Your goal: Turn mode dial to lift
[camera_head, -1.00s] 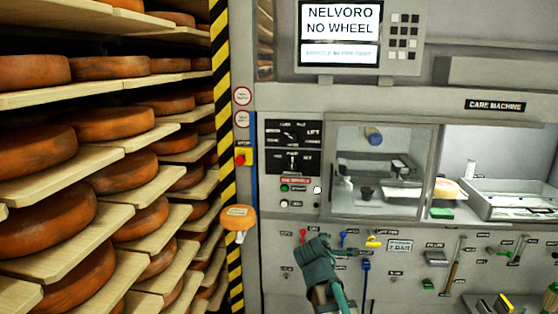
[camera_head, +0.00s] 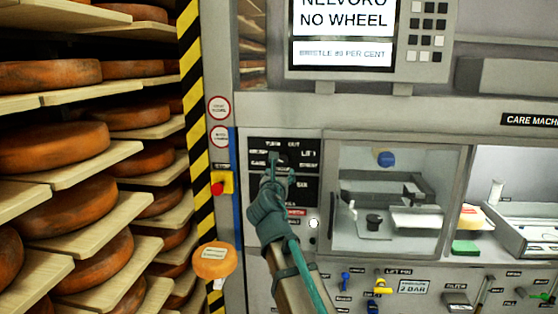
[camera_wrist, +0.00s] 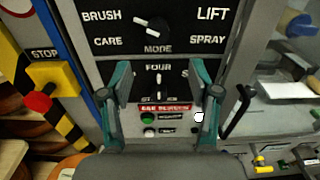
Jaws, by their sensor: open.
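The mode dial (camera_wrist: 152,26) is a dark knob with white marks on the black upper panel. In the wrist view, MODE is below it, BRUSH and CARE to its left, LIFT and SPRAY to its right. Its white marks slant from upper left to lower right; I cannot tell which label it points to. My gripper (camera_wrist: 160,76) is open and empty, with its teal fingers apart below the dial. In the head view, my gripper (camera_head: 278,168) overlaps the dial area and partly hides it; I cannot tell whether it touches.
A second dial panel, with a FOUR label, lies below, behind my fingers. A yellow box with a red STOP button (camera_wrist: 38,101) is at left. Shelves of cheese wheels (camera_head: 65,143) stand further left. A glass-fronted chamber (camera_head: 345,240) is to the right. The screen (camera_head: 343,20) reads NO WHEEL.

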